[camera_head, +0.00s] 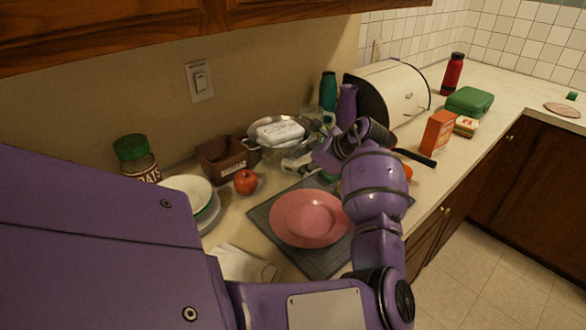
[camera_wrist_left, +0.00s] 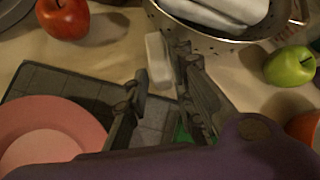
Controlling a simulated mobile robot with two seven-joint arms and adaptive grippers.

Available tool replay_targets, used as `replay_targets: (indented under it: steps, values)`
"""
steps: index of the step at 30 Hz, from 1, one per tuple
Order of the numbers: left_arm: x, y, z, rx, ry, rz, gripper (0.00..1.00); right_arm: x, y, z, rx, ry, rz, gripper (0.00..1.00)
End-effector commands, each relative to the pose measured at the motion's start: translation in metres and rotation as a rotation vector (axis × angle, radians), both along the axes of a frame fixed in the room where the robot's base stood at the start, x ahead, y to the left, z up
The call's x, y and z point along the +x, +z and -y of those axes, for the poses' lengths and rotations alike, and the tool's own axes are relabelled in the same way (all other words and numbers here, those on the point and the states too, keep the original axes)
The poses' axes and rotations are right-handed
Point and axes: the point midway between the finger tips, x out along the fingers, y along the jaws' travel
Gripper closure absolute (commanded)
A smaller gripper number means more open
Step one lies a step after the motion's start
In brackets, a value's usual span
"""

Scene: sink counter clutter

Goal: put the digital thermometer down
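The digital thermometer (camera_wrist_left: 159,60) looks like a small pale, slim block in the left wrist view. It lies between the fingertips of my left gripper (camera_wrist_left: 160,68), which appear to close on its two sides. In the head view my left gripper (camera_head: 303,162) is over the counter between the colander and the dark mat, partly hidden by my own arm. The thermometer's display cannot be made out. I cannot tell whether its lower end touches the counter. My right gripper is not in view.
A colander (camera_wrist_left: 215,32) with a pale packet is behind the gripper. A red apple (camera_wrist_left: 64,17) is left, a green apple (camera_wrist_left: 290,67) right. A pink plate (camera_head: 309,218) lies on the dark mat (camera_head: 331,262). Bare counter shows between the red apple and colander.

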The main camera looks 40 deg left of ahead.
Motion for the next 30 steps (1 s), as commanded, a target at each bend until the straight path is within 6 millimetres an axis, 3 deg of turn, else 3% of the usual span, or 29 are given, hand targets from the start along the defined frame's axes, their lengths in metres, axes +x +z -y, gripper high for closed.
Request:
replay_targets:
  steps: [11,16,17,30]
  values:
    - [-0.0006,-0.0100,-0.0105,0.000,0.000,0.000,0.77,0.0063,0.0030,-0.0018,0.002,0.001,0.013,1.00]
    - [-0.0006,-0.0098,-0.0104,0.000,0.000,0.000,0.99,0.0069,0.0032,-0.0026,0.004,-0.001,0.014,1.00]
    - [-0.0006,-0.0098,-0.0104,0.000,0.000,0.000,1.00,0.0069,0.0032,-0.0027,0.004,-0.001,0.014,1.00]
    - [-0.0003,-0.0011,-0.0107,0.001,0.000,0.003,1.00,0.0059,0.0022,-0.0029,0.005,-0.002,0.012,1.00]
